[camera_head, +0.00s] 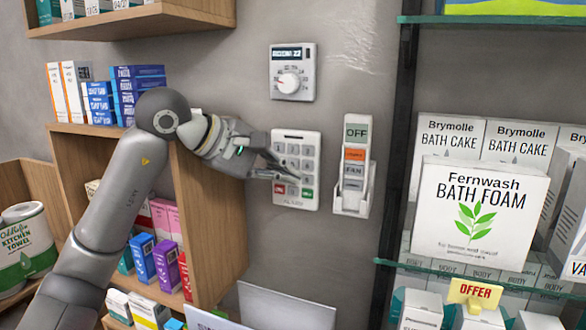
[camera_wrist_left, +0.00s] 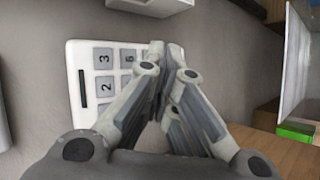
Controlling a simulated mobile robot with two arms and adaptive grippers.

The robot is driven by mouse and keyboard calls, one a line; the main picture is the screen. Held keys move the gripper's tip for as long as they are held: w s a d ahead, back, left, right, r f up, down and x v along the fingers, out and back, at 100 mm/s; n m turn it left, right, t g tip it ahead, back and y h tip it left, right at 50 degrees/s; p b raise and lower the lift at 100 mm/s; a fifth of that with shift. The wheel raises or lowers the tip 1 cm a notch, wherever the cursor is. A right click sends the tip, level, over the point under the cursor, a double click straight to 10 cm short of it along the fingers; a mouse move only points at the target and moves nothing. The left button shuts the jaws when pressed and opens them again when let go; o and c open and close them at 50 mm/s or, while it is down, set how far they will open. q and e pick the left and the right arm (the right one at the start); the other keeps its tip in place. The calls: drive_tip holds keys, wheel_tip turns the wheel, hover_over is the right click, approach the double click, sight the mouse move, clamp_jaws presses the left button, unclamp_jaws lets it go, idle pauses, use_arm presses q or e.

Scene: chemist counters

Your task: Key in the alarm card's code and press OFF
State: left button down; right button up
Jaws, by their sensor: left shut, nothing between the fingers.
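The alarm keypad (camera_head: 297,137) is a white wall panel with grey keys, a red key (camera_head: 279,188) at lower left and a green key (camera_head: 307,194) at lower right. My left gripper (camera_head: 294,175) is shut and empty, its fingertips in front of the lower middle keys and hiding some of them. In the left wrist view the keypad (camera_wrist_left: 83,115) appears turned sideways, with keys 3 and 2 readable, and the fingertips (camera_wrist_left: 158,48) overlap its right part. I cannot tell whether they touch a key. No alarm card with a readable code shows. My right gripper is out of view.
A white holder (camera_head: 350,206) with a remote marked OFF and FAN hangs right of the keypad. A dial thermostat (camera_head: 293,72) is above. A wooden shelf (camera_head: 222,220) stands close left under my left arm. White panels (camera_head: 285,308) stand below. Glass shelves with boxes are right.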

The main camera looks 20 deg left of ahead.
use_arm(q)
drive_tip(key=s, duration=0.2)
drive_tip(key=shift+s+b, duration=0.3)
drive_tip(key=shift+s, duration=0.1)
idle(0.4)
idle(1.2)
